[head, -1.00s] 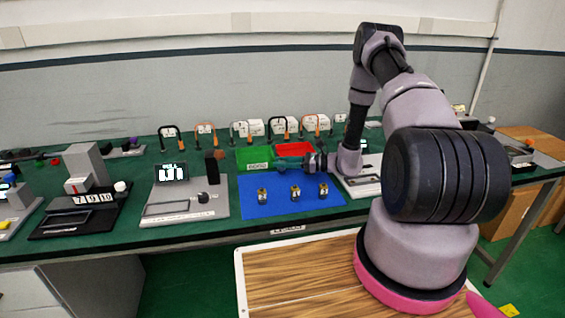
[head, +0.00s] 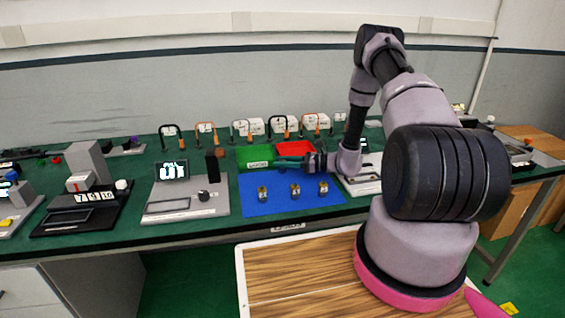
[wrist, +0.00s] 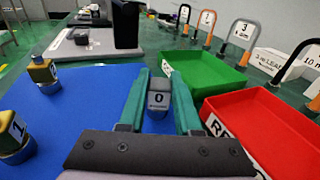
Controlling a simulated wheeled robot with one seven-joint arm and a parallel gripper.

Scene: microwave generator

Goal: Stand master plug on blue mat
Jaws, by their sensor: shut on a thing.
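The blue mat (head: 285,207) lies flat on the green table in the head view. It also shows in the wrist view (wrist: 80,115). My gripper (wrist: 158,92) is shut on a grey plug marked 0 (wrist: 158,102), held between its green fingers. The small print under the 0 is unreadable, and I cannot tell whether its base touches the mat. In the head view my gripper (head: 280,162) is at the back edge of the mat, and the plug is not clear there. Three brass-coloured plugs (head: 295,190) stand upright across the mat; two show in the wrist view, one marked 1 (wrist: 15,135).
A green tray (head: 254,156) and a red tray (head: 295,148) stand behind the mat. A grey device with a display (head: 187,198) and a dark upright block (wrist: 126,24) are to the left. Cable loops with number cards (wrist: 242,35) line the back.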

